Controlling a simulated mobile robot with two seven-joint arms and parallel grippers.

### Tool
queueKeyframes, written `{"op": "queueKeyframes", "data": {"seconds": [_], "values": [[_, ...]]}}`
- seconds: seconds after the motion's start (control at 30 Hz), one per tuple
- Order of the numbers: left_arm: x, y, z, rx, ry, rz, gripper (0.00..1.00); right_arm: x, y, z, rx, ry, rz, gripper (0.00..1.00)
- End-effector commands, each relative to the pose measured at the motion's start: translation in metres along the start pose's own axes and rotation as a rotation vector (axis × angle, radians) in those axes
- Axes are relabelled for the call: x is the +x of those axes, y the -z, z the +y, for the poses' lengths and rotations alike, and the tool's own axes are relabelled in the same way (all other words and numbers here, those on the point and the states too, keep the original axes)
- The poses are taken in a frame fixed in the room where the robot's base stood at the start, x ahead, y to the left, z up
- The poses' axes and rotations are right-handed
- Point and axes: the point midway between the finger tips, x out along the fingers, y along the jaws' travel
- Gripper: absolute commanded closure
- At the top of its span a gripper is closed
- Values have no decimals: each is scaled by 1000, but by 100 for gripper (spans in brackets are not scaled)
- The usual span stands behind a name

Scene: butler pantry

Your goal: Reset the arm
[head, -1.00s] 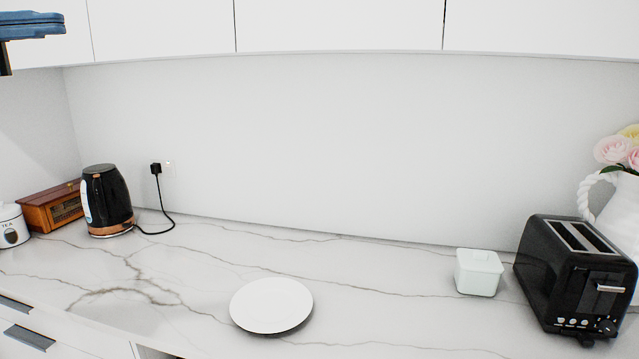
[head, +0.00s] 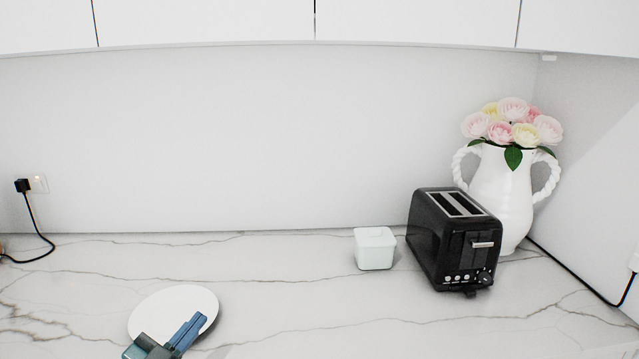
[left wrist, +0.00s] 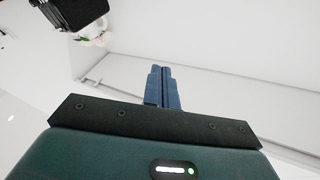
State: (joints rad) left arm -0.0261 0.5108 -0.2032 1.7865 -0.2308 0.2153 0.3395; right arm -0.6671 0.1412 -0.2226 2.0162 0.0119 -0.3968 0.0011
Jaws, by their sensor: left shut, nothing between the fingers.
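My left gripper (head: 183,332) shows at the bottom of the head view, in front of the white plate (head: 165,302), overlapping its lower right part. Its blue fingers are together with nothing between them. In the left wrist view the fingers (left wrist: 162,72) also show closed and empty, with blank wall and white panels behind. Whether the gripper touches the plate I cannot tell. My right gripper is in neither view.
A pale lidded box (head: 375,250) stands right of the plate. A black toaster (head: 452,240) and a white vase (head: 503,190) with flowers are at the right. A plugged cord (head: 38,222) hangs at the left. The front middle of the marble counter (head: 330,320) is clear.

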Motion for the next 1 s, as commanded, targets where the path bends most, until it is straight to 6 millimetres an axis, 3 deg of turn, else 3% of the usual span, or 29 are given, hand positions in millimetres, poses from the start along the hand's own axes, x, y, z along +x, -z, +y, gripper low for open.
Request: {"op": "queueKeyframes", "data": {"seconds": [0.03, 0.2, 0.3, 0.43, 0.6, 1.0], "values": [[-23, -24, 30, -71, 17, -102, 100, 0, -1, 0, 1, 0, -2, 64], [-100, -80, 115, -246, 40, -441, 100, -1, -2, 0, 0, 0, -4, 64], [-146, -96, 158, -330, 30, -615, 100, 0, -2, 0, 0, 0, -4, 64], [-190, -103, 198, -408, 6, -778, 100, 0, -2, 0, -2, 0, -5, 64], [-215, -103, 220, -450, -14, -867, 100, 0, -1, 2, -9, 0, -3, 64], [-216, -103, 220, -451, -15, -869, 100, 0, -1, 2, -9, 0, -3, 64]]}}
